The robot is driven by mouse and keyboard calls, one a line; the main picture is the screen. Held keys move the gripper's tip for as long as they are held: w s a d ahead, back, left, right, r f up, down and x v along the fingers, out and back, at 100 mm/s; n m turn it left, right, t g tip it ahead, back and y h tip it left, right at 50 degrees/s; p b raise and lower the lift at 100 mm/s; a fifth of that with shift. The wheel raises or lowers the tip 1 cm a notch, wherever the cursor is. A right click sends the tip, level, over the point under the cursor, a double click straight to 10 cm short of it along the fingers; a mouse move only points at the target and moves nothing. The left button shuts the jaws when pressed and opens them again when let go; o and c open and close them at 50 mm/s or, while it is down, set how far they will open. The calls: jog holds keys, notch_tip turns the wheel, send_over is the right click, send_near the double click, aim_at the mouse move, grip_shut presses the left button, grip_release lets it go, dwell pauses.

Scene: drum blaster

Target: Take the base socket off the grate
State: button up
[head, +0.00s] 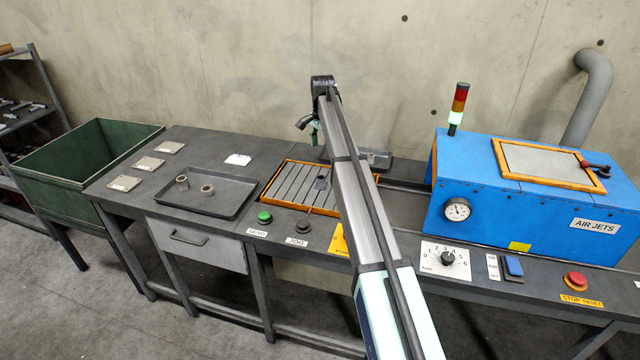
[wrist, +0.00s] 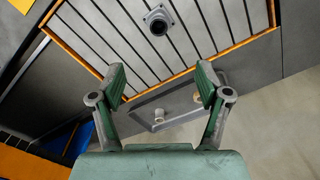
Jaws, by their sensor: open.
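The base socket (wrist: 158,20), a grey square-flanged piece with a round dark bore, sits on the grate in the wrist view. In the head view my gripper (head: 312,130) is small and partly hidden by my arm.
Several flat plates (head: 124,183) lie farther left, beside a green bin (head: 70,185). The blue air-jet box (head: 480,200) stands to the right. My arm crosses the grate's right side.

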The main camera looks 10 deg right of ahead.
aim_at(321, 177)
notch_tip(321, 177, down, 9)
jog(key=shift+r+p, duration=0.2)
jog(key=shift+p, duration=0.75)
jog(key=shift+s+a+f+p, duration=0.15)
jog(key=shift+f+p, duration=0.4)
jog(key=shift+f, duration=0.8)
jog(key=shift+s+a+f+p, duration=0.1)
jog(key=shift+f+p, duration=0.45)
jog(key=shift+f, duration=0.75)
jog(key=c, duration=1.4)
